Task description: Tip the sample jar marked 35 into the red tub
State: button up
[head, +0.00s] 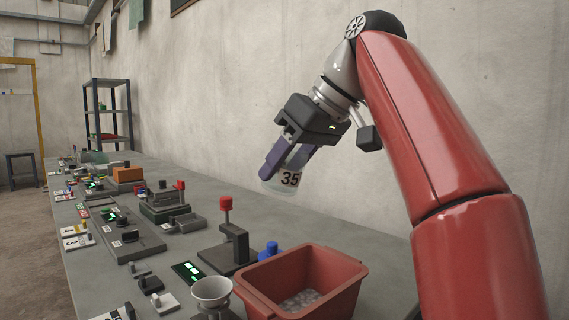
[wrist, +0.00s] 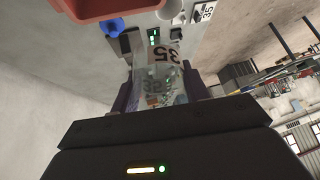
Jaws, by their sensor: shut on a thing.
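The jar also shows between the fingers in the wrist view (wrist: 158,80). Whether anything is inside the jar is hard to tell. The red tub (head: 340,291) stands on the bench at the lower right, with grey pieces on its floor. Its edge shows at the top left of the wrist view (wrist: 95,12).
A white bowl-shaped cup (head: 211,290) stands left of the tub. A red-knobbed lever (head: 226,204) and a blue knob (head: 269,249) stand behind it. Several devices line the grey bench (head: 150,265) to the left. The concrete wall (head: 240,90) is close behind.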

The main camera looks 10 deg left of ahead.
jog(key=s+a+r, duration=0.1)
jog(key=s+r, duration=0.2)
jog(key=s, duration=0.4)
jog(key=shift+s+a, duration=0.35)
jog(key=shift+s, duration=0.05)
dwell(0.3)
